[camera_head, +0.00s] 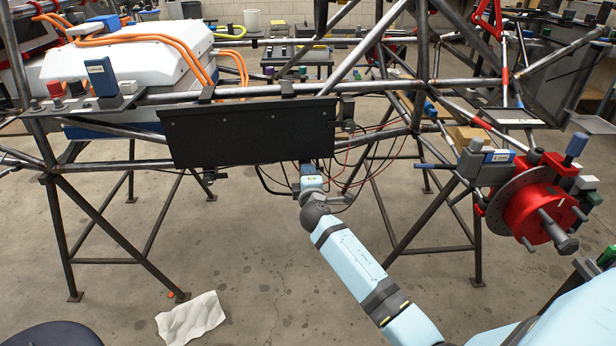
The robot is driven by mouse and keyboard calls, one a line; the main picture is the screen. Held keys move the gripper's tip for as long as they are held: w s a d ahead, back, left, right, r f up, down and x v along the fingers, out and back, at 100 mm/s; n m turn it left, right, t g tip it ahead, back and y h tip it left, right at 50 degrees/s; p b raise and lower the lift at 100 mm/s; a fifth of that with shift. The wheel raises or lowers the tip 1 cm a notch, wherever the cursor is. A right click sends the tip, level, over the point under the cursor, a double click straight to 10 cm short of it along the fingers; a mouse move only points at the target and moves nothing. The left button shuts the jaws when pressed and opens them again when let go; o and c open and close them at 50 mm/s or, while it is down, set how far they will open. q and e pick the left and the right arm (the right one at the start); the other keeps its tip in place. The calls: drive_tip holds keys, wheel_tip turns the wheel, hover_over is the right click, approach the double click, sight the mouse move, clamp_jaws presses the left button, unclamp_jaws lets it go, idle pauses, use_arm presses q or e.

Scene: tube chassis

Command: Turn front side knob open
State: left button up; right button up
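My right arm comes in from the lower right, and its wrist is below the black plate on the tube chassis. My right gripper (309,172) is small and partly hidden at the plate's lower edge, so its fingers cannot be made out. I cannot tell which part is the front side knob. A red knob-like part (56,89) and a dark one (77,88) sit on the upper left tube beside a blue block (102,77). My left gripper is not in view.
The black plate (250,132) hangs across the chassis tubes (140,258). Thin red and black cables run right of it. A red hub with a disc (528,208) stands at the right. A white crumpled sheet (190,318) lies on the floor, which is mostly clear.

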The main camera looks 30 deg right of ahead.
drive_tip(key=o, duration=0.4)
drive_tip(key=shift+o, duration=0.2)
drive_tip(key=shift+s+a, duration=0.1)
use_arm(q)
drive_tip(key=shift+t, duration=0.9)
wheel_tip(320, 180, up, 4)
drive_tip(key=p, duration=0.3)
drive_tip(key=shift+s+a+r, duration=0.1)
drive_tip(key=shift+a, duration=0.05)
use_arm(e)
drive_tip(key=v, duration=1.3)
drive_tip(key=shift+s, duration=0.3)
drive_tip(key=shift+a+f, duration=0.1)
drive_tip(key=shift+a, duration=0.05)
